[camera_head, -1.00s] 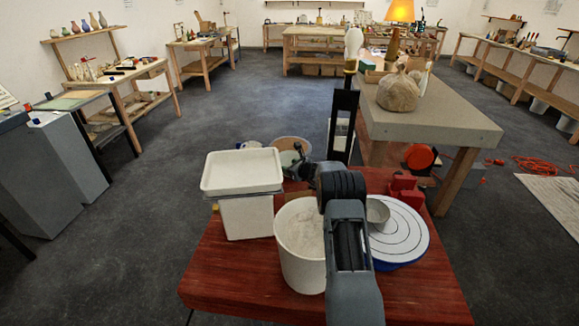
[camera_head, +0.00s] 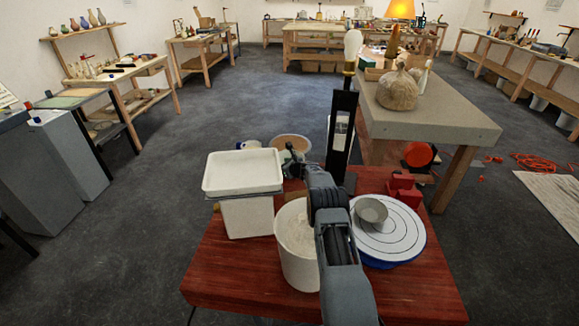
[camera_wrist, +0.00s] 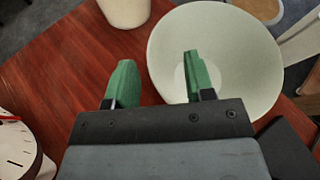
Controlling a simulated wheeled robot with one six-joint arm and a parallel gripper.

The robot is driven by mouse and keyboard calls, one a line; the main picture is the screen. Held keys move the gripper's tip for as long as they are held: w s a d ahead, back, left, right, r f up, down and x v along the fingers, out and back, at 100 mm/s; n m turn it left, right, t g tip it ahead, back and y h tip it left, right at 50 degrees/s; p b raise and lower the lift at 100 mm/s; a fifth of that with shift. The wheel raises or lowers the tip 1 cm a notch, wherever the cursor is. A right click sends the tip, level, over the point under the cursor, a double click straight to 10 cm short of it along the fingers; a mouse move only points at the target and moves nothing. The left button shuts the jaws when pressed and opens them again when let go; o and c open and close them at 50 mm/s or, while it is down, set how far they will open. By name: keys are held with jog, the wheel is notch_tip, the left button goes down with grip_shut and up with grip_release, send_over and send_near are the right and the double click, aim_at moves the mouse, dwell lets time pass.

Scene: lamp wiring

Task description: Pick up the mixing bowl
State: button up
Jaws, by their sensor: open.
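A wide, pale grey-white bowl (camera_wrist: 240,60) lies to the right in the wrist view, open side towards the camera. I take it for the mixing bowl. My gripper (camera_wrist: 158,75) has two green fingers, spread apart. The right finger shows in front of the bowl's inside and the left one outside its rim, over the red table. I cannot tell their height above the rim or any contact. In the head view, my gripper (camera_head: 292,160) is small near the table's far edge, and I cannot make out this bowl clearly there.
A white tray stands on a white box (camera_head: 246,218) at left. A white bucket (camera_head: 293,262) stands beside my arm. A dial (camera_wrist: 15,150) is at lower left in the wrist view. Red tabletop (camera_head: 225,275) is bare at front left.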

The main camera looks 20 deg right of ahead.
grip_shut()
dwell(0.4)
jog(key=shift+r, duration=0.2)
